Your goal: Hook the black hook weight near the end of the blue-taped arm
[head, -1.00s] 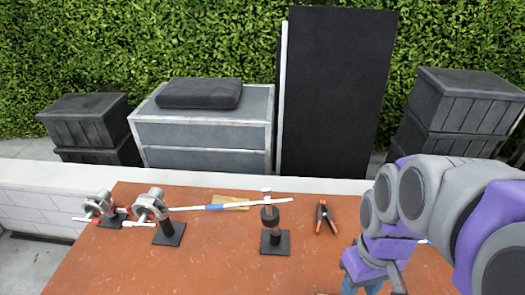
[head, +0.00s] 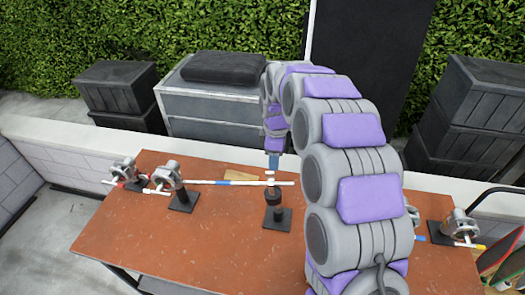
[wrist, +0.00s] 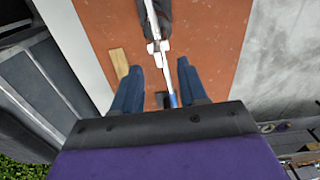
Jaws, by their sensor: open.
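The black hook weight (head: 272,196) with its white hook (head: 270,178) sits on a black stand (head: 278,220) near the right end of the white arm (head: 250,183). The blue tape (head: 223,183) is further left on that arm. My gripper (head: 273,172) is open and points down just above the hook. In the wrist view, my gripper (wrist: 160,67) has its two blue fingers apart. The white hook (wrist: 158,47) shows just beyond the fingertips, next to the white arm. The dark weight is partly cut off at the top. I cannot tell whether hook and arm touch.
The left clamp stand (head: 181,195) carries the arm, with another clamp (head: 125,172) beside it. A wooden piece (head: 245,177) lies behind the arm. Another clamp (head: 461,228) stands at the right. The orange table (head: 215,245) is clear in front.

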